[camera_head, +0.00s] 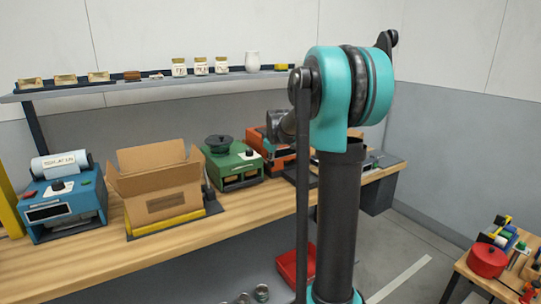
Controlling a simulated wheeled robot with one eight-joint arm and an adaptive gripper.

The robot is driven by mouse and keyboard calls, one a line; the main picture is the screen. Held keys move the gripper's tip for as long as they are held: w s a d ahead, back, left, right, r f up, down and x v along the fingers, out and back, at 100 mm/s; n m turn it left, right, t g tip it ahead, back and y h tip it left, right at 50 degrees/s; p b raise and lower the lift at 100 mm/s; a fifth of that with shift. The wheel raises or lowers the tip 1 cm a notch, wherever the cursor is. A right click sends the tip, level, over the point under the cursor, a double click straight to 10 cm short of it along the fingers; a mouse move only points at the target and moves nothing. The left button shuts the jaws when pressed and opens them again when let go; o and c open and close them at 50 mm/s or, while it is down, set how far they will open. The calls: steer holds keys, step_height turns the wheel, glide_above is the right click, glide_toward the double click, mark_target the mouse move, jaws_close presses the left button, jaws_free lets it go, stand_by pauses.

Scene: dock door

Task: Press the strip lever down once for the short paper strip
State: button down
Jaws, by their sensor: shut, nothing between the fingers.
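I cannot make out the strip lever or a short paper strip for certain. A blue machine (66,203) with a pale labelled roll (60,163) on top and a dark knob stands at the bench's left end. A green machine (234,166) with a black round top stands right of the open carton. An orange-red machine (258,140) stands further right, partly hidden by my arm. My arm rises at the right of centre, in front of the bench. My gripper does not show.
The wooden bench (222,222) also bears an open cardboard carton (160,188) on a yellow and dark base. A shelf (150,87) above holds jars and small trays. A red bin (293,265) sits on the floor. A small table with a red pot (487,261) stands at right.

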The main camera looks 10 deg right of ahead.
steer(key=shift+s+f, duration=0.1)
steer(key=shift+f, duration=0.6)
stand_by(0.7)
stand_by(0.5)
steer(key=shift+w+a+r, duration=0.1)
steer(key=shift+w+r, duration=0.05)
steer(key=shift+r, duration=0.9)
steer(key=shift+w+r, duration=0.15)
steer(key=shift+r, duration=0.85)
steer(key=shift+w+a+r, duration=0.1)
steer(key=shift+w+r, duration=0.05)
steer(key=shift+r, duration=0.9)
steer(key=r, duration=0.5)
steer(key=shift+w, duration=0.35)
steer(key=s+a+f+m+g, duration=0.1)
steer(key=s+f+m, duration=0.2)
steer(key=s+f, duration=0.6)
steer(key=s+a+f+m+g, duration=0.1)
steer(key=s+f+m, duration=0.2)
steer(key=s+f, duration=0.7)
steer(key=s+a+f+m+g, duration=0.1)
steer(key=s+f, duration=0.8)
steer(key=s, duration=1.3)
steer(key=shift+s+a+f+m+y, duration=0.15)
steer(key=shift+s+a+m+y, duration=0.25)
steer(key=shift+m, duration=0.7)
